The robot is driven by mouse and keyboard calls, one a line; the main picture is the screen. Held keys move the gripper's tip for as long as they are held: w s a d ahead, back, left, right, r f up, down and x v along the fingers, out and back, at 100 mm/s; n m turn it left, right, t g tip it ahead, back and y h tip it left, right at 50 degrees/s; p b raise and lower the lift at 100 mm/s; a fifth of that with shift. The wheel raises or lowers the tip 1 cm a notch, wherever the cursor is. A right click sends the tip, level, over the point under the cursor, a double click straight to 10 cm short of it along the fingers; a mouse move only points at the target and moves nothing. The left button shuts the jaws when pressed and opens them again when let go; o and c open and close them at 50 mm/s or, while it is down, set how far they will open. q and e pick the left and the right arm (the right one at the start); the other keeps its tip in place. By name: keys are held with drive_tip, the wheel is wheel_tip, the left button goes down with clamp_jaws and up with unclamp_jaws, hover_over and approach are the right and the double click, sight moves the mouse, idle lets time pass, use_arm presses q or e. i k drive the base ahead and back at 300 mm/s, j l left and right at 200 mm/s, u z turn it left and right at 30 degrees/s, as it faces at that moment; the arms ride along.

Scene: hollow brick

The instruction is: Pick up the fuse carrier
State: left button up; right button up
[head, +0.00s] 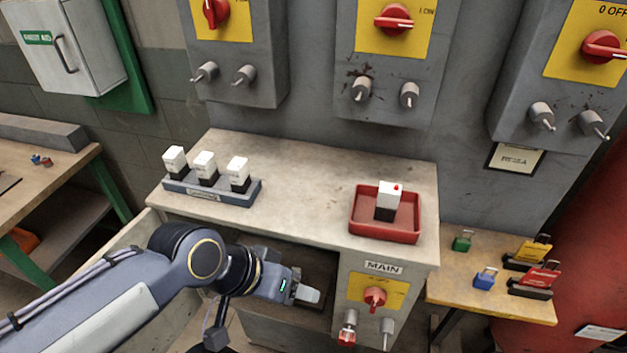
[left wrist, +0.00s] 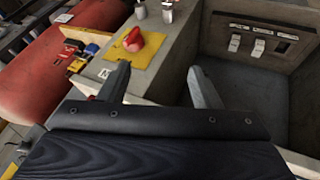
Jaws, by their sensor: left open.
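A white-and-black fuse carrier (head: 388,201) with a red dot on top stands in a red tray (head: 384,234) on the counter. Three similar white-and-black carriers (head: 205,167) stand in a grey-blue rack (head: 212,192) at the counter's left. In the left wrist view, white pieces (left wrist: 258,48) sit in a dark panel inside the open cabinet; I cannot tell if they are carriers. My left gripper (head: 308,293) is at the cabinet opening under the counter, below and left of the red tray. Its fingers (left wrist: 160,86) are apart with nothing between them. My right gripper is not shown.
A MAIN panel (head: 384,268) with a red rotary switch (head: 375,297) is just right of my left gripper. Switch boxes (head: 392,70) hang above the counter (head: 300,180). A side table (head: 470,300) at right holds padlocks and tags. The counter's middle is clear.

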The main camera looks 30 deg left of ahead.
sight(208, 174)
drive_tip(key=u, duration=1.85)
